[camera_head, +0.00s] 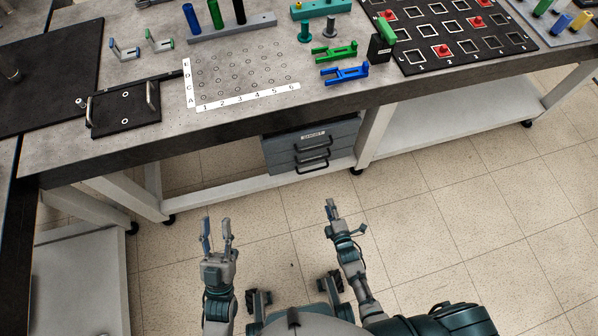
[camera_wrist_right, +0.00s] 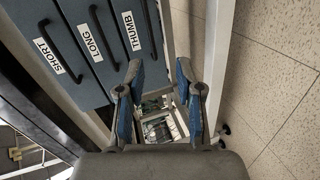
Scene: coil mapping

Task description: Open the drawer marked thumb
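The grey-blue drawer cabinet (camera_head: 270,157) hangs under the table. The right wrist view shows labels SHORT, LONG and THUMB on its drawers. The drawer marked thumb (camera_wrist_right: 127,14) is the rightmost there, beside a pale post, with a dark bar handle (camera_wrist_right: 151,22). The drawer fronts look closed. My right gripper (camera_wrist_right: 160,68) is open and empty; its fingers appear below the THUMB label and apart from the handle. In the head view my right gripper (camera_head: 332,205) is below the cabinet, above the floor. My left gripper (camera_head: 217,221) is open and empty, further left.
The table (camera_head: 225,122) overhangs the cabinet and carries a black board (camera_head: 125,104), pegs, clips and a grid tray (camera_head: 455,40). White table legs (camera_head: 375,135) and a lower rail stand beside the cabinet. The tiled floor (camera_head: 450,210) in front is open.

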